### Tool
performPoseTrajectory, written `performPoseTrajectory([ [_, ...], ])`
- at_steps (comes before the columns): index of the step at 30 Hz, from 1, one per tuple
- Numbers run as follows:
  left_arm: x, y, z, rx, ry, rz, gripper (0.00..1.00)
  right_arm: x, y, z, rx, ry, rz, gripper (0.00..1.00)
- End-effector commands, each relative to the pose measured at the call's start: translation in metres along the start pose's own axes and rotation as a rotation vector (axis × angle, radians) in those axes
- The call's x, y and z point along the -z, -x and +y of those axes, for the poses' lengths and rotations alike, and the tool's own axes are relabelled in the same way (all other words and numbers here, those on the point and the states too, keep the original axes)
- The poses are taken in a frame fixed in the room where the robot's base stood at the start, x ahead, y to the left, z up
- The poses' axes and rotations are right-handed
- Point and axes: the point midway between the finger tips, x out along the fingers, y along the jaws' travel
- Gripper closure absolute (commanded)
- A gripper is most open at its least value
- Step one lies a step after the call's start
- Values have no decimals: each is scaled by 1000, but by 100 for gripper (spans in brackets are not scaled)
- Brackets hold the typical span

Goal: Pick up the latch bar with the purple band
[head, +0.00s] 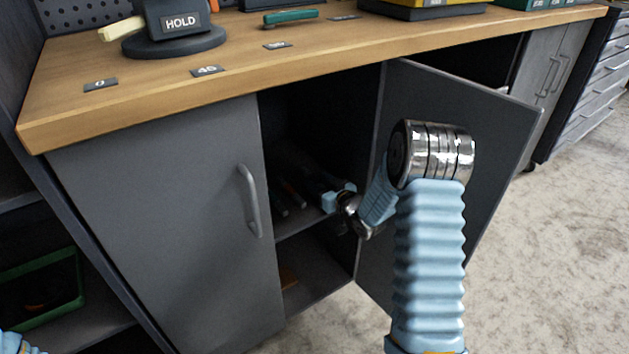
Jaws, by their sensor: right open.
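My right arm reaches past the open cabinet door into the dark cupboard. My right gripper (313,181) is over the inner shelf and open; its fingers are dark and hard to make out. Several thin dark bars (291,193) lie on the shelf just left of the gripper. I cannot make out a purple band on any of them, so I cannot tell which is the latch bar. Part of the shelf is hidden by my arm and in shadow. Only a bit of my left arm shows in the bottom left corner; its gripper is out of view.
The open grey door (480,125) stands to the right of my forearm. The left door (165,215) is shut. The wooden worktop (235,72) overhangs the opening and carries a round base with a HOLD sign (181,22) and a green-handled tool (290,17). Floor on the right is clear.

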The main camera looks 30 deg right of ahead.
Motion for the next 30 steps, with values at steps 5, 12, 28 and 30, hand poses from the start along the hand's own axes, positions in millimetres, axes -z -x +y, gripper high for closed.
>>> performPoseTrajectory([
  [5, 0, 0, 0, 0, 0, 0, 68, 0, -5, 0, -1, 0, -1, 52],
  [12, 0, 0, 0, 0, 0, 0, 68, 0, -4, 0, -1, 0, -1, 74],
  [28, 0, 0, 0, 0, 0, 0, 68, 1, -4, 0, -1, 1, 2, 100],
  [30, 0, 0, 0, 0, 0, 0, 68, 3, -4, 0, -1, 1, 2, 100],
])
